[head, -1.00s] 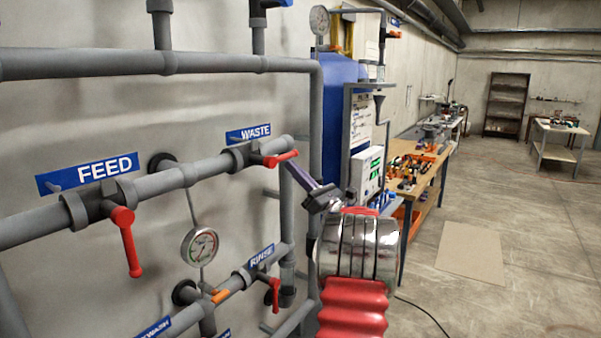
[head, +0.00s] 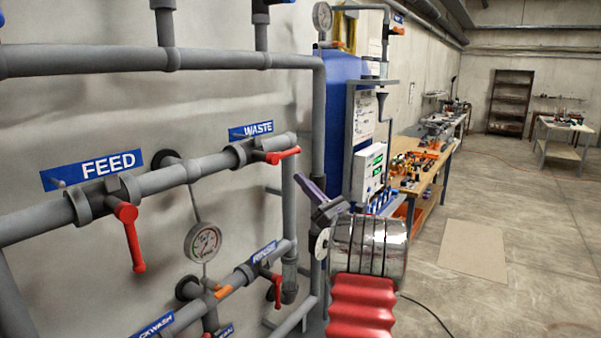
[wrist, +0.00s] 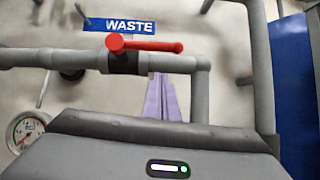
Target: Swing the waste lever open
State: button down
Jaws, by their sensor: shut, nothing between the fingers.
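The waste lever (head: 283,155) is a red handle on a valve under the blue WASTE label (head: 251,131). It lies along the grey pipe, pointing right; the wrist view shows the lever (wrist: 150,46) level and parallel to the pipe. My gripper (head: 301,180), with purple fingers, is below and slightly right of the lever in the head view, apart from it. In the wrist view the fingers (wrist: 168,76) are together and empty, with their tips below the lever's right half.
The feed lever (head: 131,238) hangs down at left, and the rinse lever (head: 273,286) points down below. A gauge (head: 203,241) sits between the pipes. A vertical pipe (head: 319,130) and a blue tank (head: 343,100) stand right of the waste valve.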

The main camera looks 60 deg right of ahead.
jog(key=v, duration=0.8)
jog(key=shift+s+d, duration=0.15)
jog(key=shift+s, duration=0.25)
jog(key=shift+f, duration=0.1)
